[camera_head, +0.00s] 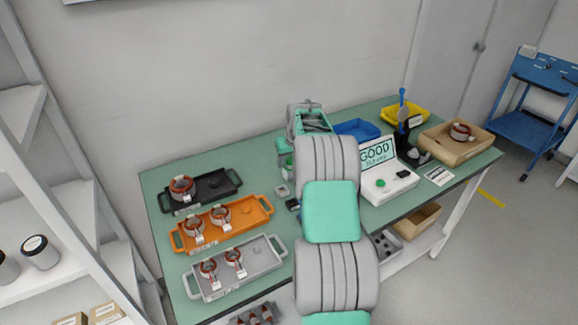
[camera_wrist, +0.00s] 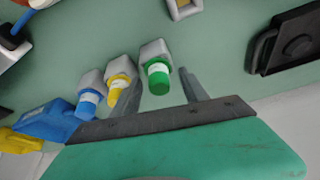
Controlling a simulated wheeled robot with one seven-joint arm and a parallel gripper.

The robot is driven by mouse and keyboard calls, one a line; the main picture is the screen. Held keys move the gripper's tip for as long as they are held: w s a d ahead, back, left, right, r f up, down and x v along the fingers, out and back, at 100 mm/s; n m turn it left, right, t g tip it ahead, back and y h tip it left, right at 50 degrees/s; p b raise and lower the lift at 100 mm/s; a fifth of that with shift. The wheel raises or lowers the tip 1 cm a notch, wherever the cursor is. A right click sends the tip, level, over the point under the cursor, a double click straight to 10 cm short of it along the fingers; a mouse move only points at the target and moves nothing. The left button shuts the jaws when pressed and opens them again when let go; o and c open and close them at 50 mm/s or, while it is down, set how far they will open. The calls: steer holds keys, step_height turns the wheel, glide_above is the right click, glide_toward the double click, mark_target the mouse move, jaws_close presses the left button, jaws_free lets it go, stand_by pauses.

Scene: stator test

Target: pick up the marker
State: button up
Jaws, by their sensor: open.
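Three capped markers stand side by side in the wrist view: a green marker (camera_wrist: 158,79), a yellow marker (camera_wrist: 117,88) and a blue marker (camera_wrist: 88,101), each with a grey-white body or holder behind its cap. My gripper (camera_wrist: 158,83) is open, its two grey fingers spread with the green marker showing between them. I cannot tell whether either finger touches a marker. In the head view my arm hides most of the markers' area.
The green table (camera_head: 160,182) holds a black tray (camera_head: 214,187), an orange tray (camera_head: 243,218) and a grey tray (camera_head: 254,259) with stators at left. A blue bin (camera_head: 357,130), yellow bin (camera_head: 418,112), GOOD display (camera_head: 377,155) and cardboard box (camera_head: 440,143) stand at right.

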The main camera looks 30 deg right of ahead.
steer(key=shift+r, duration=0.1)
steer(key=shift+c, duration=0.4)
jaws_close()
steer(key=shift+r, duration=0.1)
